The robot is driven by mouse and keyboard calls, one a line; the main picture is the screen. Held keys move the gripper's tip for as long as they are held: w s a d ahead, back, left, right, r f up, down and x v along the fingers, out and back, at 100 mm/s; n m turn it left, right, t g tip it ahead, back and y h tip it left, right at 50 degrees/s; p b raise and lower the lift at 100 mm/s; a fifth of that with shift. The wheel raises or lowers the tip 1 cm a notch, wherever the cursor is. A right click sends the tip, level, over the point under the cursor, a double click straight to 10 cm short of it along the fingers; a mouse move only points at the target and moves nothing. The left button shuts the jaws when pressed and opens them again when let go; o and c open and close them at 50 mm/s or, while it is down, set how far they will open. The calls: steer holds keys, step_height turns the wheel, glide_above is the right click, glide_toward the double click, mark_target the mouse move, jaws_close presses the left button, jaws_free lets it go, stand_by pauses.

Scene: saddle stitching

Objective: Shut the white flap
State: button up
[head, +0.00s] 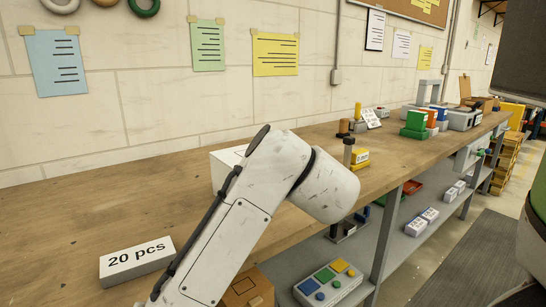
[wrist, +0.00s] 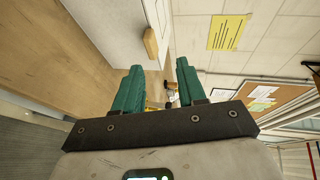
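A white box (head: 222,165) stands on the wooden workbench, mostly hidden behind my arm in the head view. In the wrist view a white panel (wrist: 112,30) with a wooden handle (wrist: 150,42) fills the upper left. I take it for the white flap or the box that bears it; I cannot tell how far it stands open. My gripper (wrist: 157,66) has two teal fingers spread apart with nothing between them. The handle appears just beyond the fingertips, apart from them. In the head view the gripper itself is hidden.
The workbench (head: 60,222) has a "20 pcs" block (head: 137,261) at the front left. A grey lower shelf holds a button panel (head: 328,284). The left bench top is mostly clear.

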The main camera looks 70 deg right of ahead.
steer(key=shift+b+v, duration=1.65)
steer(key=shift+b, duration=1.4)
